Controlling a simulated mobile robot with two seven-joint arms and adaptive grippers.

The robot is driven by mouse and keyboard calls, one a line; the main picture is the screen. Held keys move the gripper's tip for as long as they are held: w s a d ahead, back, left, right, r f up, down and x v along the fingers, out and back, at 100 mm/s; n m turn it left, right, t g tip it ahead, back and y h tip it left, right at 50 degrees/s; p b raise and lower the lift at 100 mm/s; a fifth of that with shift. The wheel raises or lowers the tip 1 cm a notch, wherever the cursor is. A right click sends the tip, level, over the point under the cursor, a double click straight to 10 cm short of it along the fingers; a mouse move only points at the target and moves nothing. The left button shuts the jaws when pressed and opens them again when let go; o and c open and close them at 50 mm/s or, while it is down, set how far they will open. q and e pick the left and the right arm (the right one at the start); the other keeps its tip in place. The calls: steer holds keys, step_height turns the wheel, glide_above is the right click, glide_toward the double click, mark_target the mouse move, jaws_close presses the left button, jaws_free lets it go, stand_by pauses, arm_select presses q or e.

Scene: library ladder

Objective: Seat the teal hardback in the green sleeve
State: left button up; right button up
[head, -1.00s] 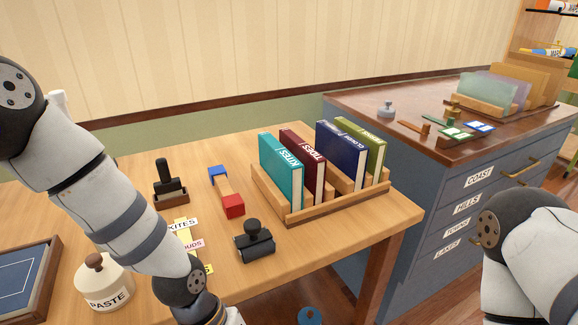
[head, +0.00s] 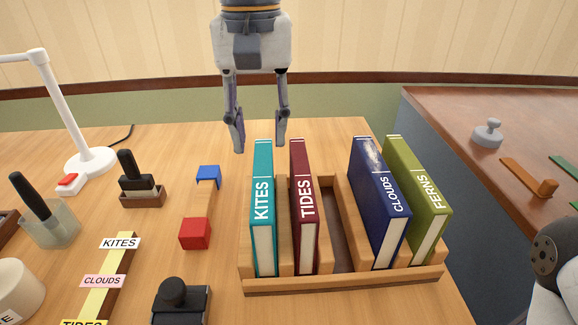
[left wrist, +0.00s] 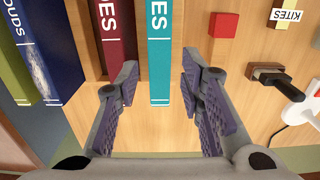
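The teal hardback (head: 263,200), its spine reading KITES, stands upright in the leftmost slot of a wooden rack (head: 345,283). It also shows in the left wrist view (left wrist: 159,50). My left gripper (head: 259,147) is open and empty, fingers pointing down near the book's far top end. In the left wrist view the open fingers (left wrist: 158,88) lie on either side of the teal book's line, apart from it. I cannot make out a green sleeve. My right gripper is out of view; only part of my right arm shows at the right edge.
A maroon TIDES book (head: 303,205) stands close beside the teal one. Navy CLOUDS (head: 378,200) and olive FERNS (head: 417,200) books stand further right, past an empty slot. A red block (head: 194,233) and stamp (head: 140,182) lie left. Bare table lies behind the rack.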

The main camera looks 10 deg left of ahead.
mark_target(259, 174)
arm_select(q)
steer(key=shift+w+r, duration=0.1)
steer(key=shift+w, duration=0.05)
steer(key=f, duration=0.1)
steer(key=s+f, duration=0.1)
steer(key=f, duration=0.3)
steer(key=shift+s+b, duration=0.3)
steer(key=shift+b, duration=0.1)
steer(key=f, duration=0.6)
steer(key=shift+w+d+f+b, duration=0.15)
steer(key=shift+w+f+b, duration=0.05)
steer(key=shift+b, duration=0.2)
steer(key=shift+r, duration=0.1)
jaws_close()
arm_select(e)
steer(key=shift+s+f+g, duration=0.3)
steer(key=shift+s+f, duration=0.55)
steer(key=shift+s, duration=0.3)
